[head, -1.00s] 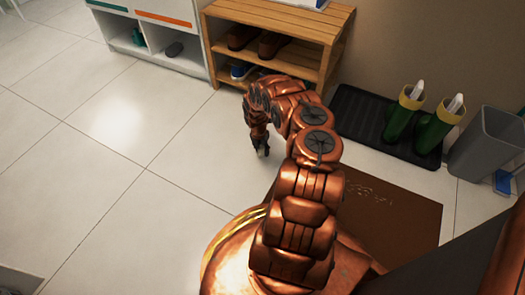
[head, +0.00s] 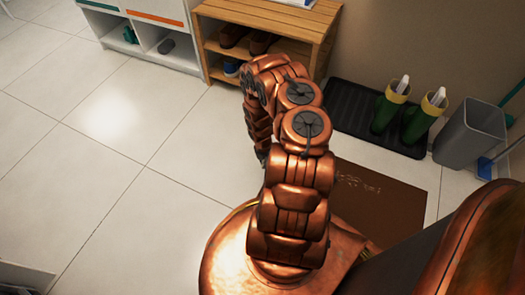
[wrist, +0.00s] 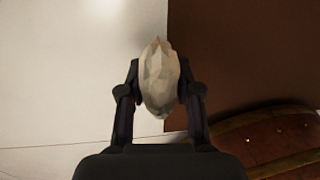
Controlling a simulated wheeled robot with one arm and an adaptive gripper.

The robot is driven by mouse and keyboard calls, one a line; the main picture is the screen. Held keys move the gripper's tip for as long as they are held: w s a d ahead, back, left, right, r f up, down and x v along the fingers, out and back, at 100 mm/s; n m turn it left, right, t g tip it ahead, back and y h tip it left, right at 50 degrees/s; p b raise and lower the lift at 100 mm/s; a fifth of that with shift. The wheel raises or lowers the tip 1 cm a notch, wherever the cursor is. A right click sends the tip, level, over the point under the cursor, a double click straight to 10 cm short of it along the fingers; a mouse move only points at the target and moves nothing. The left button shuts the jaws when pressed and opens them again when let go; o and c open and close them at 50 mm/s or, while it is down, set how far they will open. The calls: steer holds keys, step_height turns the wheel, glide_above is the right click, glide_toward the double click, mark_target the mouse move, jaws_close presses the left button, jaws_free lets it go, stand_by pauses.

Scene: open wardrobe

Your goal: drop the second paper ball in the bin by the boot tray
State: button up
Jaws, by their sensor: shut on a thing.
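A pale, crumpled paper ball (wrist: 158,80) sits between the fingers of my gripper (wrist: 158,88) in the wrist view. The gripper is shut on it and holds it over the pale floor, beside the edge of a brown mat. In the head view my arm hides the ball and most of the gripper. The grey bin (head: 470,133) stands at the right, its open top showing; its inside is mostly hidden. The black boot tray (head: 352,112) lies just left of it, with green boots (head: 402,112) on it. The gripper is well left of the bin.
A wooden shoe rack (head: 262,22) with shoes stands at the back. White cubbies (head: 150,30) are at the back left. The brown mat (head: 380,198) lies before the tray. A blue dustpan (head: 485,168) with a handle is by the bin. The left floor is clear.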

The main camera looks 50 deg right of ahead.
steer(key=shift+s+a+r, duration=0.1)
steer(key=shift+s+a, duration=0.3)
steer(key=shift+s, duration=0.4)
steer(key=shift+s+a+r, duration=0.1)
steer(key=shift+s+a, duration=0.3)
steer(key=shift+s, duration=0.4)
